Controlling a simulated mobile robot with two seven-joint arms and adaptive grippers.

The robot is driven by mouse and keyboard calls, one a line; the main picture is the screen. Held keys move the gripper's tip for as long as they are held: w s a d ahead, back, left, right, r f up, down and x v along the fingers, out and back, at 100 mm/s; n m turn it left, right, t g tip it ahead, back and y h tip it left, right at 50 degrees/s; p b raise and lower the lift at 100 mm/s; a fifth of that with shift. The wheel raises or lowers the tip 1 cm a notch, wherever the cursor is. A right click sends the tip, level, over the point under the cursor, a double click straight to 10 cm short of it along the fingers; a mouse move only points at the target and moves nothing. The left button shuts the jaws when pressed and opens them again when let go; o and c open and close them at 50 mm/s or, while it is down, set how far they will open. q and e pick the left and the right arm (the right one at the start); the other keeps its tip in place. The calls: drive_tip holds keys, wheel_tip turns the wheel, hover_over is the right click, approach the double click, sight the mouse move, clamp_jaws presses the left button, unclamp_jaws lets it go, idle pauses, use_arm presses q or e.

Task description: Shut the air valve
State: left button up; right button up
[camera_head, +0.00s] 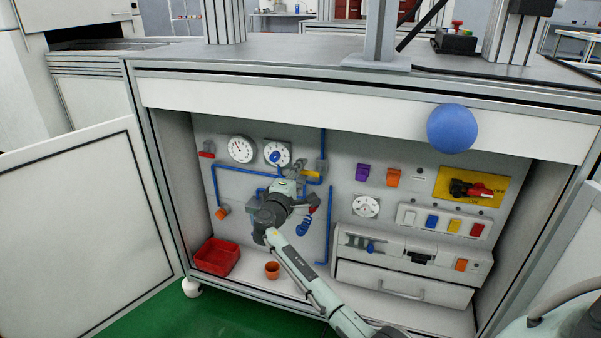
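Behind the open cabinet front, blue air pipes (240,170) run over a grey panel. A small yellow part (312,173), which looks like the valve's handle, lies about level beside the pipe fittings at the panel's upper middle. My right arm reaches in from the bottom, and its gripper (296,178) is at these fittings, just left of the yellow part. The gripper and wrist hide part of the valve area. I cannot tell whether the fingers touch the handle or are open or shut. My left gripper is not in view.
Two round gauges (241,149) sit above the pipes. A red bin (217,257) and an orange pot (272,270) stand on the cabinet floor. A yellow switch plate (470,188) with a red handle is at right. A blue ball (451,128) shows before the cabinet's top edge.

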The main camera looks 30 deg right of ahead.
drive_tip(key=shift+r, duration=0.1)
drive_tip(key=v, duration=1.2)
